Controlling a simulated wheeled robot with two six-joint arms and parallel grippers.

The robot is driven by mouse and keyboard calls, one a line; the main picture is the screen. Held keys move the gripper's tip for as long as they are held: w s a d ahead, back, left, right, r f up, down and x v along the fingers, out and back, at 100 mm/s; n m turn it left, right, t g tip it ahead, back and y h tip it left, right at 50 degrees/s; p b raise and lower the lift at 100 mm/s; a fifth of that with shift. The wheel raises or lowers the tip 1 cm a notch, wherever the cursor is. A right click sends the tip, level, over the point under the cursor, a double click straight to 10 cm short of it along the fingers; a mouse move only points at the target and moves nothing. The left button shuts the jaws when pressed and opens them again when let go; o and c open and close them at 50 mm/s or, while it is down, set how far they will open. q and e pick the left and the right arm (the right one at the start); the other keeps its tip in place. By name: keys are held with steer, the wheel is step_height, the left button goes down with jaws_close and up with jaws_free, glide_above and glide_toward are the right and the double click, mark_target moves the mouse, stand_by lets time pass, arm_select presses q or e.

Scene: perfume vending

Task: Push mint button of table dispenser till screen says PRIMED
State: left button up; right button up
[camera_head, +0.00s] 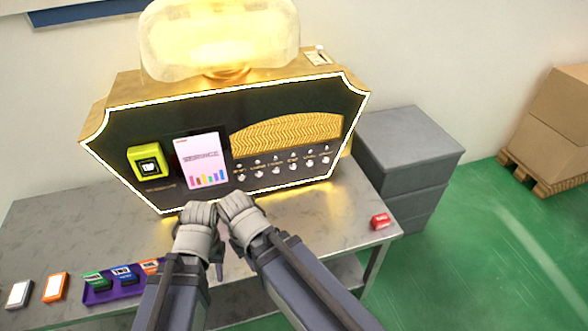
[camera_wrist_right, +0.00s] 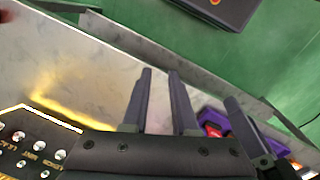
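The table dispenser (camera_head: 210,140) stands on the grey table, black-faced with a gold body and a glowing bottle-shaped top. Its white screen (camera_head: 202,162) shows a heading and a row of coloured bars; I cannot read PRIMED on it. A row of small round silver buttons (camera_head: 275,170) with tiny labels lies right of the screen; I cannot tell which is mint. Some buttons also show in the right wrist view (camera_wrist_right: 35,150). My left gripper (camera_head: 203,213) and right gripper (camera_head: 237,205) are side by side before the dispenser. The right one's fingers (camera_wrist_right: 160,100) are apart with nothing between them.
A yellow tap panel (camera_head: 149,160) is left of the screen. A purple tray (camera_head: 100,296) with several coloured cards, plus loose grey (camera_head: 20,293) and orange (camera_head: 55,287) cards, lies front left. A red box (camera_head: 380,221) sits near the right edge. Grey drawers (camera_head: 408,150) stand right.

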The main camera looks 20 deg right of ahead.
jaws_close()
stand_by(0.3)
stand_by(1.1)
